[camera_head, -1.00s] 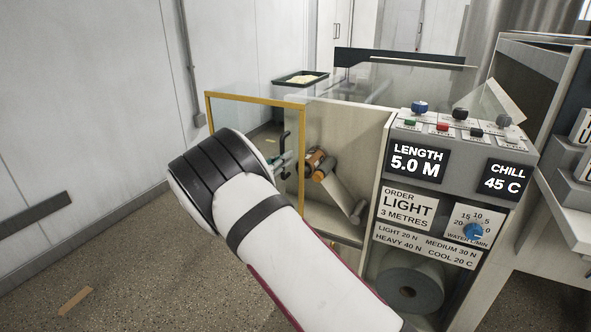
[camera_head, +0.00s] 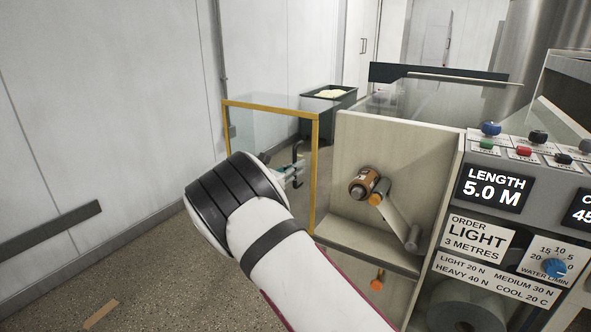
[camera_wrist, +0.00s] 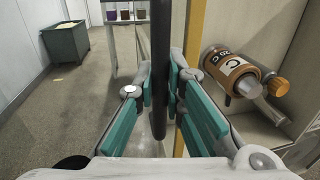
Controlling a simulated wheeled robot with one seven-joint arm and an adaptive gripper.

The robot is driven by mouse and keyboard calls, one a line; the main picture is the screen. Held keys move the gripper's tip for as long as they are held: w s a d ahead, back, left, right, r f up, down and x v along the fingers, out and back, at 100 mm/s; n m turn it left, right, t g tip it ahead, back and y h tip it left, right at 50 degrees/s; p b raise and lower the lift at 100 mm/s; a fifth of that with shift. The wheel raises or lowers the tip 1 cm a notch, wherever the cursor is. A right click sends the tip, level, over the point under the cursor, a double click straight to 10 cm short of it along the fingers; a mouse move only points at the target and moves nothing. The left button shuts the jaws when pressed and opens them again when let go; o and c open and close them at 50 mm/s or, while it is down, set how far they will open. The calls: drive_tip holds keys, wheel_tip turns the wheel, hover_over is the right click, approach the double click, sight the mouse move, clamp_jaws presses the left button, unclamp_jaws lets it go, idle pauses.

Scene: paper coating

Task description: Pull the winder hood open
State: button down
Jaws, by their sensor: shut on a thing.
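The winder hood (camera_head: 270,108) is a clear panel in a yellow frame, standing swung out to the left of the machine in the head view. Its frame edge (camera_wrist: 193,40) also shows in the wrist view. The dark upright handle (camera_head: 298,152) is on the hood's right side. My gripper (camera_wrist: 160,105) is shut on this handle (camera_wrist: 159,50), with teal finger pads on both sides of it. In the head view my arm hides part of the gripper and the hood's lower part.
The open winder bay (camera_head: 345,215) holds an orange-and-white roll (camera_head: 364,183) on an arm. The control panel (camera_head: 500,190) stands to the right. A dark green bin (camera_head: 328,112) is behind the hood. The floor at the left is clear apart from a tan strip (camera_head: 101,314).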

drive_tip(key=c, duration=1.7)
unclamp_jaws()
drive_tip(key=shift+o, duration=0.2)
drive_tip(key=v, duration=1.2)
